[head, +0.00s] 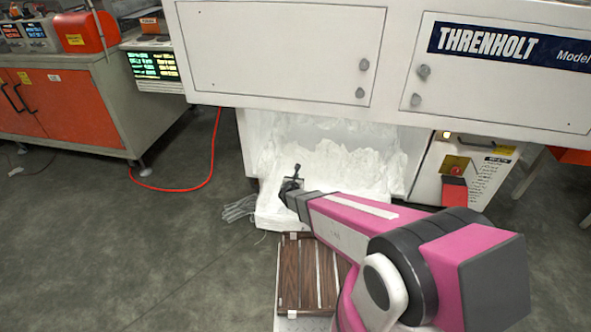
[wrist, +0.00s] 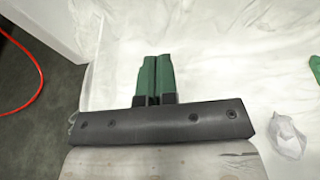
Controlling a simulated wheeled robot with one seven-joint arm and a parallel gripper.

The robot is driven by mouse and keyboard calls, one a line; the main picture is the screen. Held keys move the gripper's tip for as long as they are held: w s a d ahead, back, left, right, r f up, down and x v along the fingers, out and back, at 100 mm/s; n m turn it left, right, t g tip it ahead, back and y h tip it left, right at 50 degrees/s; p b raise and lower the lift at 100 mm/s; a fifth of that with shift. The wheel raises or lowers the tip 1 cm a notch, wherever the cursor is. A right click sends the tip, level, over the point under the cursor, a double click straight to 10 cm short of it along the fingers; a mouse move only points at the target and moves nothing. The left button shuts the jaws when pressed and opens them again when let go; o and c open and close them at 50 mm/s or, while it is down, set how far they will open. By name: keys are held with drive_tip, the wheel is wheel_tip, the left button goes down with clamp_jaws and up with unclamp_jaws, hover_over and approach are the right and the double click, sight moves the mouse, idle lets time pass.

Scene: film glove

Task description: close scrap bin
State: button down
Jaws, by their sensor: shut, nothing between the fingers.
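A white recess full of crumpled white film (head: 330,150) stands open under the machine; it looks like the scrap bin, and I cannot make out a separate door or front. White film spills out at its front, at floor level. My gripper (head: 295,172) is in front of this opening, over the white material, at the end of my pink arm. In the wrist view my gripper (wrist: 153,60) shows its two green fingers pressed together, with nothing between them. Pale, wrinkled film (wrist: 215,60) fills most of the view beyond the fingers; contact cannot be told.
The white machine body (head: 280,50) overhangs the opening. A control box (head: 465,170) stands to its right. A brown slatted board (head: 292,275) lies below my arm. A red hose (head: 205,180) runs on the floor at left, near the orange-doored bench (head: 70,110).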

sight(302, 163)
drive_tip(key=x, duration=0.8)
drive_tip(key=r+x, duration=0.1)
drive_tip(key=x, duration=0.4)
drive_tip(key=shift+w, duration=0.2)
drive_tip(key=shift+w+d, duration=0.15)
drive_tip(key=shift+w, duration=0.2)
